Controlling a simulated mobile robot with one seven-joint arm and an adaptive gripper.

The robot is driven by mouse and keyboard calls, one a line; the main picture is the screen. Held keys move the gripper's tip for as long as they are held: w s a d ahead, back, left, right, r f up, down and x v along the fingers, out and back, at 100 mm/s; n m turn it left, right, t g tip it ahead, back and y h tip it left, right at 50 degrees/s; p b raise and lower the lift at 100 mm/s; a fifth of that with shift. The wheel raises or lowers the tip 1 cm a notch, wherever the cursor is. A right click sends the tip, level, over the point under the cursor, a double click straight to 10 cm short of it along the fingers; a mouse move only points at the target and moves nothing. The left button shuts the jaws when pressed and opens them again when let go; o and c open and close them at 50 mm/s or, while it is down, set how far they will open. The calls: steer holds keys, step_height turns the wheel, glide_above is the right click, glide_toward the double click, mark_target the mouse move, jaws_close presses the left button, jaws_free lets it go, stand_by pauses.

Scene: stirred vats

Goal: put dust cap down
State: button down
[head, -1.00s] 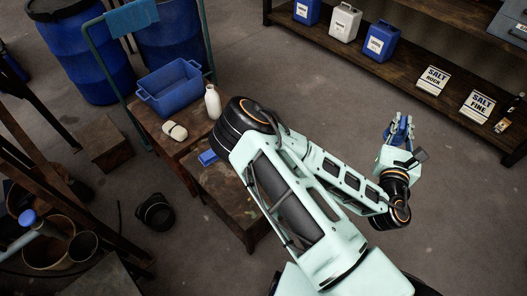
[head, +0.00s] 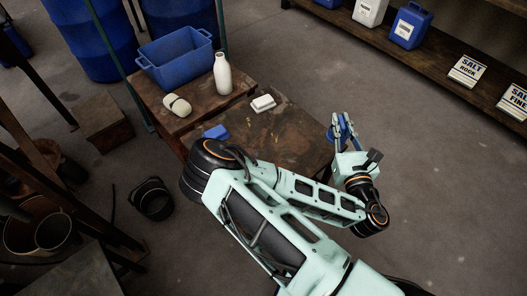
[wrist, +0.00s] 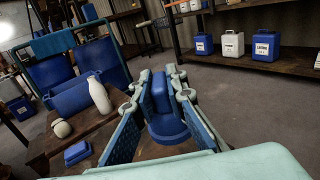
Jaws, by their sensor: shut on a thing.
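The dust cap (wrist: 166,125) is a blue piece with a round flared base and a narrower upper part. My gripper (wrist: 160,100) is shut on it, with a finger on either side. In the head view my gripper (head: 342,126) is raised at the right edge of the low wooden table (head: 290,135), and the blue cap (head: 343,121) shows only partly between the fingers. The fingers hide part of the cap. I cannot tell the exact height above the table.
Behind are a white bottle (head: 222,73), a pale rounded object (head: 177,105) and a blue crate (head: 176,57). A shelf (head: 440,60) with jugs runs at the back right. The table's middle is bare.

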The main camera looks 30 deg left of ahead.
steer(key=s+a+f+n+g+y+b, duration=0.4)
steer(key=a+f+b, duration=0.4)
steer(key=f, duration=0.4)
steer(key=m+t+b, duration=0.1)
steer(key=b, duration=0.3)
glide_above(285, 150)
steer(key=f, duration=0.9)
steer(key=shift+s+d, duration=0.2)
steer(key=shift+d, duration=0.1)
steer(key=shift+w+a+f+b, duration=0.15)
steer(key=shift+f+b, duration=0.75)
steer(key=shift+f, duration=0.75)
